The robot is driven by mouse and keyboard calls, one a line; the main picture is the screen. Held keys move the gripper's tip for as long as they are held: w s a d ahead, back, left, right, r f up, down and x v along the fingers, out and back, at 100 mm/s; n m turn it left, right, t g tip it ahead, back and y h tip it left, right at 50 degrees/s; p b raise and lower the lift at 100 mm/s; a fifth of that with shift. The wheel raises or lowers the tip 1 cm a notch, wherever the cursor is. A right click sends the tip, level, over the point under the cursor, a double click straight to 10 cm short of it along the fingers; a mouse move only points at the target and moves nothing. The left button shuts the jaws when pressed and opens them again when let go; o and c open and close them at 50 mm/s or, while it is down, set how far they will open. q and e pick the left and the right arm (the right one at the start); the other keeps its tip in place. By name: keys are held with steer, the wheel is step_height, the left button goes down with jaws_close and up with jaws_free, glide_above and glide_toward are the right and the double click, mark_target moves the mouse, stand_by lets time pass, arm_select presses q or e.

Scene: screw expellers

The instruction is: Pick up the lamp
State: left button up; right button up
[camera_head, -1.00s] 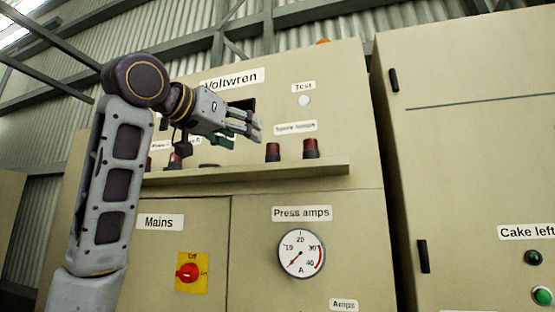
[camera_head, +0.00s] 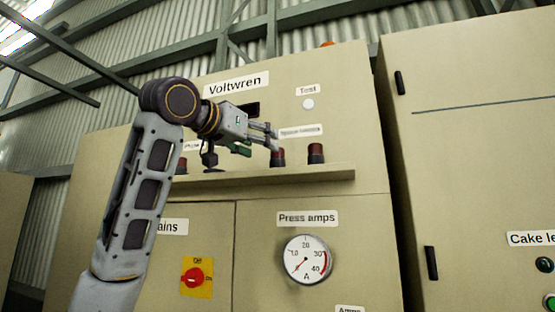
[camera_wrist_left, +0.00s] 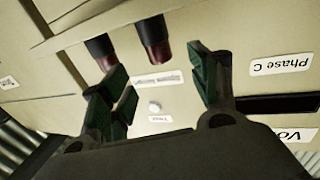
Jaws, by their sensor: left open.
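Two dark-red spare lamps with black bases stand on the panel's ledge, a left lamp (camera_head: 278,158) and a right lamp (camera_head: 316,154). My left gripper (camera_head: 262,141) is open and empty, reaching in from the left with its fingertips close to the left lamp. In the left wrist view, which is upside down, the left lamp (camera_wrist_left: 154,42) shows between the open green-padded fingers (camera_wrist_left: 160,80). The right lamp (camera_wrist_left: 102,48) shows beyond the finger on the picture's left. I cannot tell whether a finger touches a lamp. My right gripper is not in view.
The ledge (camera_head: 250,178) runs below the lamps. Another red lamp (camera_head: 182,165) is partly hidden behind my arm. A white test button (camera_head: 308,104) sits above. A gauge (camera_head: 307,259) and a red-yellow switch (camera_head: 197,277) are below the ledge.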

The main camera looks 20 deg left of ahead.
mark_target(278, 159)
arm_select(q)
steer(key=x, duration=0.3)
steer(key=shift+w+p, duration=0.15)
steer(key=shift+p, duration=0.15)
steer(key=shift+w+d, duration=0.2)
steer(key=shift+w, duration=0.4)
steer(key=p+x, duration=0.1)
steer(key=x, duration=0.2)
steer(key=shift+w+d+p, duration=0.2)
steer(key=shift+w+p, duration=0.15)
steer(key=shift+w, duration=0.15)
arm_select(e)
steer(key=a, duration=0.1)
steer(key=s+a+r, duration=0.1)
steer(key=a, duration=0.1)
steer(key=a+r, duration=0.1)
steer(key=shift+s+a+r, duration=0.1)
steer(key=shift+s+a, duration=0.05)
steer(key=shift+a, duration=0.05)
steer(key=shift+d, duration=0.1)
